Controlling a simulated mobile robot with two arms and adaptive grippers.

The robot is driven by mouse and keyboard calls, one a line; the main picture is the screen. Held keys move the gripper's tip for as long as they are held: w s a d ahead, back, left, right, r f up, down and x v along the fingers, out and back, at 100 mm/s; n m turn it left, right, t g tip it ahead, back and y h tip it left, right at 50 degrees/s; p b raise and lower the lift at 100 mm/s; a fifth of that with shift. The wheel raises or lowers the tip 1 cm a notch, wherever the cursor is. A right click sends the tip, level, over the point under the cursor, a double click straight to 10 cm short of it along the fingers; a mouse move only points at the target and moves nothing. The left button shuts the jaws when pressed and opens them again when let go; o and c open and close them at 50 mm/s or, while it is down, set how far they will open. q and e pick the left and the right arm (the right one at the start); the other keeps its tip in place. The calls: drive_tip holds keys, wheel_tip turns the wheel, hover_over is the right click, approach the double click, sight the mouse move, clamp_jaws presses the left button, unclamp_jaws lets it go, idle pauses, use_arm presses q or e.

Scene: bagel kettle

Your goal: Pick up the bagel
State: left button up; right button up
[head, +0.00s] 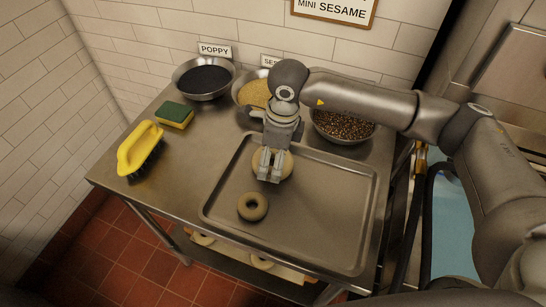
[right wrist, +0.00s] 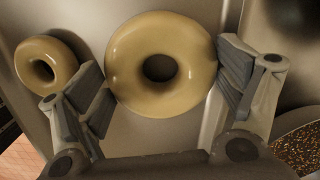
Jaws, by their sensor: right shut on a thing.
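My right gripper (head: 269,168) is over the metal tray (head: 330,195). It is shut on a plain tan bagel (head: 285,166), which it partly hides in the head view. In the right wrist view the bagel (right wrist: 130,88) sits between the finger pads, touched on both sides, with its hole facing the camera. I cannot tell whether it is clear of the tray. A second bagel (head: 253,206) lies flat on the tray, nearer the front, and it also shows at the left of the right wrist view (right wrist: 46,64). My left gripper is not in view.
Bowls of poppy seed (head: 205,79), pale sesame (head: 254,95) and dark mixed topping (head: 343,126) stand behind the tray. A yellow brush (head: 140,147) and a sponge (head: 174,114) are on the left of the steel table (head: 190,150). More bagels (head: 262,261) lie on a lower shelf.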

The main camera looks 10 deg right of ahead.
drive_tip(key=shift+r, duration=0.4)
wheel_tip(320, 180, up, 2)
drive_tip(key=shift+s+a+r+b, duration=0.1)
drive_tip(key=shift+r+b, duration=0.1)
drive_tip(key=shift+b, duration=0.1)
drive_tip(key=s+a+r+b, duration=0.1)
drive_tip(key=s+a+r, duration=0.1)
drive_tip(key=s+r, duration=0.2)
drive_tip(key=s+a+r+b, duration=0.2)
drive_tip(key=s+r, duration=0.3)
drive_tip(key=s, duration=0.4)
drive_tip(key=shift+a+r, duration=0.3)
